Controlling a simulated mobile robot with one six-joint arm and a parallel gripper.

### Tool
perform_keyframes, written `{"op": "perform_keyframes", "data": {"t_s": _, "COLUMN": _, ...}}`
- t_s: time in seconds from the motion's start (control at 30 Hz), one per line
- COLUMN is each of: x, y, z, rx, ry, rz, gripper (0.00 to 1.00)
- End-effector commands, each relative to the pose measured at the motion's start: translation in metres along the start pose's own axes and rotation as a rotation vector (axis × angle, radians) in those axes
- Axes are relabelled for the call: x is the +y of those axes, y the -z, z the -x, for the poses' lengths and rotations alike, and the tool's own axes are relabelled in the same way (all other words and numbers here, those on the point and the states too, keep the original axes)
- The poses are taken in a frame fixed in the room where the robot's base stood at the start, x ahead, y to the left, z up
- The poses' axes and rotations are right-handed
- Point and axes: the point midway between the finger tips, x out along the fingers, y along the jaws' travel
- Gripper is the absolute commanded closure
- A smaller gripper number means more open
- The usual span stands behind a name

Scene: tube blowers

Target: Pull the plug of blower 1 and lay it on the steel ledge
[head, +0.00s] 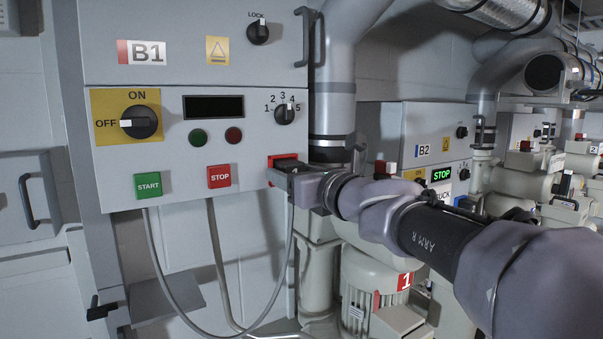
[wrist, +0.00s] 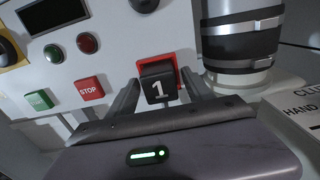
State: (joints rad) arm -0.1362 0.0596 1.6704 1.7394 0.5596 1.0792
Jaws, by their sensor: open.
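The plug of blower 1 is a black block marked "1" (wrist: 158,91). It sits at the red socket (wrist: 170,70) on the B1 cabinet; the socket also shows in the head view (head: 287,157). My gripper (wrist: 159,82) is open, with one finger on each side of the plug. I cannot tell whether the fingers touch it. In the head view my gripper (head: 281,171) is at the socket and hides most of the plug. A grey cable (head: 162,274) loops down below the cabinet. A grey plate, likely the steel ledge (head: 168,305), lies bare at lower left.
The B1 panel has a dark display (head: 213,106), a switch (head: 138,122) at OFF, and START (head: 148,186) and STOP (head: 219,176) buttons. A vertical pipe (head: 333,100) stands right of the socket. Blower motor 1 (head: 372,290) is below my arm. The B2 cabinet (head: 418,150) is behind.

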Motion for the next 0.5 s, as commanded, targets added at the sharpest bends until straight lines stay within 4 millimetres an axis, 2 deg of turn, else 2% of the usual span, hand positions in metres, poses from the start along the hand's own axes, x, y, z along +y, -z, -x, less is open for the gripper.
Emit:
{"op": "perform_keyframes", "data": {"t_s": 0.03, "x": 0.0000, "y": -0.0002, "z": 0.0001, "rx": 0.000, "ry": 0.000, "rz": 0.000, "gripper": 0.40}}
{"op": "perform_keyframes", "data": {"t_s": 0.33, "x": 0.0000, "y": -0.0002, "z": 0.0001, "rx": 0.000, "ry": 0.000, "rz": 0.000, "gripper": 0.99}}
{"op": "perform_keyframes", "data": {"t_s": 0.5, "x": 0.0000, "y": -0.0004, "z": 0.0002, "rx": 0.000, "ry": 0.000, "rz": 0.000, "gripper": 1.00}}
